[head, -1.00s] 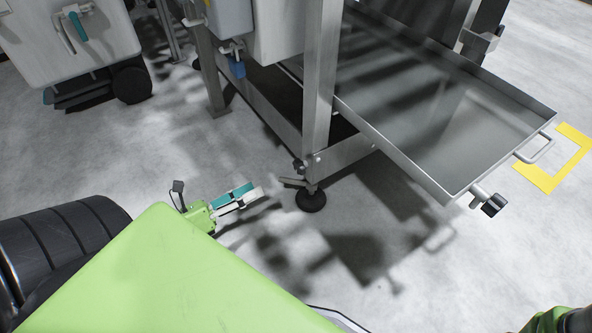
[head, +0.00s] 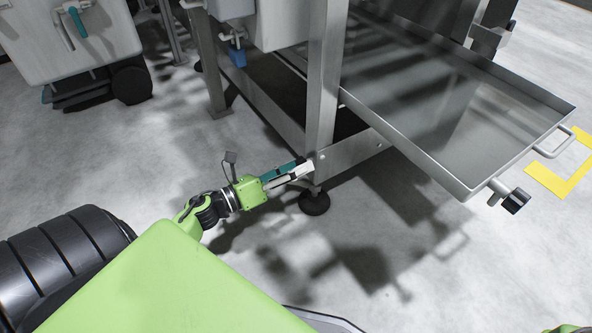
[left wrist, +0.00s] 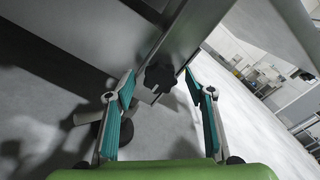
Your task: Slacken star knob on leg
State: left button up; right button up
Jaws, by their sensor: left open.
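The black star knob (left wrist: 160,77) shows in the left wrist view on the lower part of the steel leg, between and beyond my fingertips. In the head view the steel leg (head: 327,80) stands on a round black foot (head: 314,204), and the knob is hidden by my gripper. My left gripper (head: 304,168), with teal and pale fingers, is at the lower end of the leg. In the left wrist view it (left wrist: 159,74) is open, one finger on each side of the knob. Whether it touches the knob I cannot tell. My right gripper does not show.
A shallow steel tray (head: 560,112) with a handle juts out right of the leg. A low frame rail (head: 352,155) runs right from the leg's base. A grey wheeled unit (head: 85,35) stands at the back left. The floor in front of the leg is clear.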

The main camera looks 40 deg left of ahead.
pick_arm(q)
jog(key=shift+c, duration=0.3)
jog(key=c, duration=1)
jog(key=shift+c, duration=0.2)
